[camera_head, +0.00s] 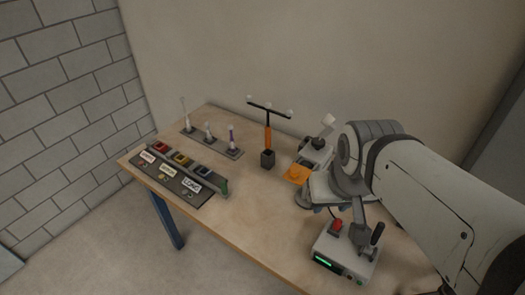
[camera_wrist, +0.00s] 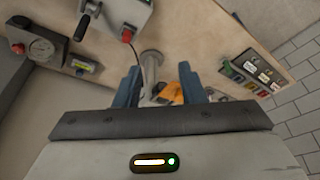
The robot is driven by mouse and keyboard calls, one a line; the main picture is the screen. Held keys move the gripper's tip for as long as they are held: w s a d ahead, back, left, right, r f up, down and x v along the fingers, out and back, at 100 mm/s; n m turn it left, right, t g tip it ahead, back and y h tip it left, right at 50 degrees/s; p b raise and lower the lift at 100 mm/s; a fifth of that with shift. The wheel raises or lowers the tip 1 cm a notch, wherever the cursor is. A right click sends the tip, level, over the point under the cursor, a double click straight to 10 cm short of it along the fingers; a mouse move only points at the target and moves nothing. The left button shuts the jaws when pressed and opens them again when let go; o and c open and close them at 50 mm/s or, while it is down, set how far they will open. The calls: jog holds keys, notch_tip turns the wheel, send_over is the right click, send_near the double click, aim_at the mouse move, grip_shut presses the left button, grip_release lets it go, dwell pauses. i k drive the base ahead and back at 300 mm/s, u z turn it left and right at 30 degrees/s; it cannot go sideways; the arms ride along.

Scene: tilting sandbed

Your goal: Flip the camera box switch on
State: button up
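A light grey box (camera_head: 345,258) with a green lit display, a red knob (camera_head: 336,226) and a black lever (camera_head: 376,234) stands at the table's near right; it appears to be the camera box. In the wrist view the box (camera_wrist: 118,10) is at the top, cut off by the frame edge, with its black lever (camera_wrist: 82,28) and red knob (camera_wrist: 127,36). I cannot tell the switch's position. My gripper (camera_wrist: 160,88) is open, its two blue-grey fingers apart, with a grey post (camera_wrist: 150,64) and an orange piece (camera_wrist: 172,93) visible between or beyond them. Its fingertips are not clear in the head view.
A gauge box (camera_wrist: 40,46) shows at the left of the wrist view. A labelled tray (camera_head: 175,175), a rack of slim tools (camera_head: 212,143), an orange-stemmed stand (camera_head: 268,135) and an orange pad (camera_head: 297,174) stand on the table (camera_head: 235,225). The table's middle is clear.

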aim_at(376, 234)
jog(key=z, duration=1.6)
jog(key=k, duration=1.05)
jog(key=u, duration=0.3)
jog(key=i, duration=0.8)
